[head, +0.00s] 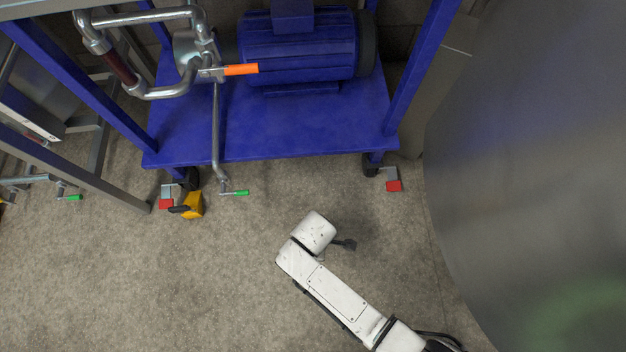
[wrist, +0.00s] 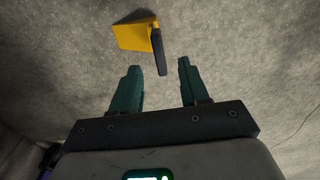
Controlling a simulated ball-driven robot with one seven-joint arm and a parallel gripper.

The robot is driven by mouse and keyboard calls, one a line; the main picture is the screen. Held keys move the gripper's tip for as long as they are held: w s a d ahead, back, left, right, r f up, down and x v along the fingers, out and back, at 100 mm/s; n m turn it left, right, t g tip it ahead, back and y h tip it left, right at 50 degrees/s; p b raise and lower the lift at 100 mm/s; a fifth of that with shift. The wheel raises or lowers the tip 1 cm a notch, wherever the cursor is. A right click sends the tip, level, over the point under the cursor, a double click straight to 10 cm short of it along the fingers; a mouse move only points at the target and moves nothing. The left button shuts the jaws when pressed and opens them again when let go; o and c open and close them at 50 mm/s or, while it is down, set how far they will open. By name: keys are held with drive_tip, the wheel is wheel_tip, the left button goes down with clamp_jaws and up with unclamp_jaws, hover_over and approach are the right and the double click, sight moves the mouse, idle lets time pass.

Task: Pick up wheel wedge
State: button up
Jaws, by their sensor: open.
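The wheel wedge (head: 194,205) is yellow with a dark handle. In the head view it lies on the floor beside the front left caster of the blue cart. The wedge also shows in the wrist view (wrist: 132,37), its dark handle (wrist: 158,52) pointing down toward the space between my fingers. My gripper (wrist: 158,80) is open and empty, its two green fingers apart and short of the handle. In the head view my arm is at the lower middle, to the right of the wedge; the gripper fingers are hidden there.
The blue cart (head: 270,130) carries a blue motor (head: 300,48) and has casters with red pedals (head: 393,186). A pipe with a green-handled valve (head: 236,193) hangs low right of the wedge. A large metal tank (head: 540,150) fills the right. Floor in front is clear.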

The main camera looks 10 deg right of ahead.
drive_tip(key=shift+f+b, duration=2.2)
drive_tip(key=shift+f, duration=1.25)
drive_tip(key=shift+c, duration=0.4)
drive_tip(key=shift+d, duration=0.1)
clamp_jaws()
drive_tip(key=shift+r, duration=0.1)
